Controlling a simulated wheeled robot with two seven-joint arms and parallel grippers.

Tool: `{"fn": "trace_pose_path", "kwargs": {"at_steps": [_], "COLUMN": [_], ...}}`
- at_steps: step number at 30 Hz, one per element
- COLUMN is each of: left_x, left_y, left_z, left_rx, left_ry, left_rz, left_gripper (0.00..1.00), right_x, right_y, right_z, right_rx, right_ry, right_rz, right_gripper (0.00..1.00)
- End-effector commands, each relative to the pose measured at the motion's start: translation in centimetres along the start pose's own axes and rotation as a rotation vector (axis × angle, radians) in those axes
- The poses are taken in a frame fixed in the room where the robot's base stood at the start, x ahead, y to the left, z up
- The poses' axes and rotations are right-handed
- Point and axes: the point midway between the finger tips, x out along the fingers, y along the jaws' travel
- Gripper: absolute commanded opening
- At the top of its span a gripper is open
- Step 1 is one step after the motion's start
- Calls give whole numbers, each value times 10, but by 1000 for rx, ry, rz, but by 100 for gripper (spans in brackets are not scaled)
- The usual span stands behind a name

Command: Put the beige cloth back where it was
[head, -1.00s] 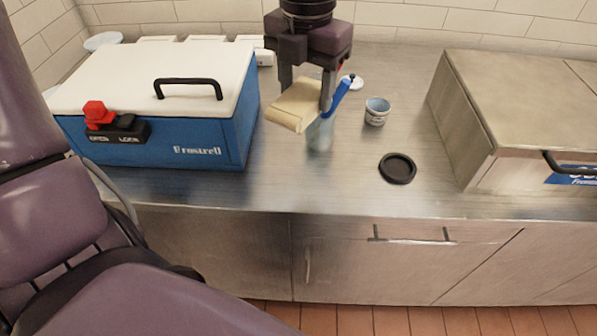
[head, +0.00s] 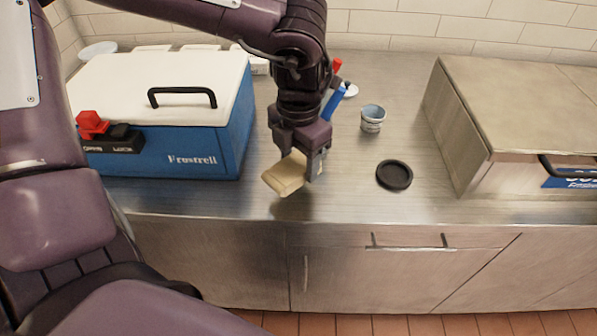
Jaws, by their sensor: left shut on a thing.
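The beige cloth (head: 284,176) is a folded pad in the middle of the head view, above the front part of the steel counter. My left gripper (head: 302,170) points down and is shut on the cloth. I cannot tell whether the cloth touches the counter. The arm and gripper hide part of the counter behind them. My right gripper is not in view.
A blue cooler (head: 240,115) with a white lid stands left of the gripper. A small cup (head: 372,119) and a black round lid (head: 394,174) lie to the right. A blue-handled tool (head: 334,101) is behind the gripper. A steel box (head: 515,105) stands far right.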

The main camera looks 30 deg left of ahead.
Motion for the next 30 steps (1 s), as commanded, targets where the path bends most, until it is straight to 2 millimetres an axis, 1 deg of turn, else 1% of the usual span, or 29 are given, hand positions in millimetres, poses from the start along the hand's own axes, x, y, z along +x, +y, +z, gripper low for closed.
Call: {"fn": "trace_pose_path", "kwargs": {"at_steps": [3, 10, 12, 19, 23, 24, 29, 30], "left_x": [9, 39, 43, 43, 47, 47, 45, 45], "left_y": [0, 0, 0, 0, 0, 0, 0, 0], "left_z": [0, -1, 0, 0, 0, 0, 0, 0], "left_rx": [0, -1, -1, 0, 0, 0, 0, 0], "left_ry": [2, 3, 0, -1, -1, -1, -1, 0], "left_rz": [0, -1, -1, 0, 0, 0, 0, 0], "left_gripper": [35, 35, 35, 35, 35, 55, 75, 75], "right_x": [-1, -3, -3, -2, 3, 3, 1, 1], "right_y": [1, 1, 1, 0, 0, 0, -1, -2], "right_z": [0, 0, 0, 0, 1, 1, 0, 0], "right_rx": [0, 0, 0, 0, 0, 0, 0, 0], "right_ry": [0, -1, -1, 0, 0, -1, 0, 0], "right_rz": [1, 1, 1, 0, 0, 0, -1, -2], "right_gripper": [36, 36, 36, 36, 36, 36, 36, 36]}}
